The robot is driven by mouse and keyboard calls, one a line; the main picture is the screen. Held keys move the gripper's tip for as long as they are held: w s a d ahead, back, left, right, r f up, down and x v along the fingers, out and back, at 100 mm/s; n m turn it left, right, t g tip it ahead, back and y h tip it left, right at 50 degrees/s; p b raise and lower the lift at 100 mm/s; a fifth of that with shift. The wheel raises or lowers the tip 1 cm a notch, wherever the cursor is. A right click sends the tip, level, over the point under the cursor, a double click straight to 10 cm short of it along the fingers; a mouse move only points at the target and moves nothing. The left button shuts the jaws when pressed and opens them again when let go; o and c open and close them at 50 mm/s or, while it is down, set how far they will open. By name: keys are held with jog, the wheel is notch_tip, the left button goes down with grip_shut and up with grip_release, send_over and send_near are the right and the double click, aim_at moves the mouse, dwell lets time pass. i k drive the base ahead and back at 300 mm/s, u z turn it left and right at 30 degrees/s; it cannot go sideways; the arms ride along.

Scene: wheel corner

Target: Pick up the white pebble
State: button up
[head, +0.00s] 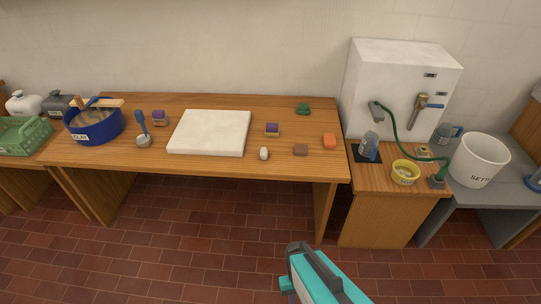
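The white pebble (264,153) is a small pale rounded piece standing near the front edge of the wooden table (215,171). It lies just right of the white slab's lower right corner, with clear wood around it. My arm shows at the bottom of the head view as a teal and dark grey part, well below and in front of the table. My gripper's fingertips cannot be made out, so I cannot tell whether it is open or shut. Nothing touches the pebble.
A white slab (209,132) lies left of the pebble. A purple-topped block (272,129), a brown block (300,149), an orange block (329,141) and a green piece (303,109) lie nearby. A blue tub (95,127) stands far left. The tiled floor in front is clear.

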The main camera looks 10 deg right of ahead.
aim_at(263, 151)
jog(key=u, duration=0.1)
jog(key=i, duration=0.95)
jog(key=z, duration=0.05)
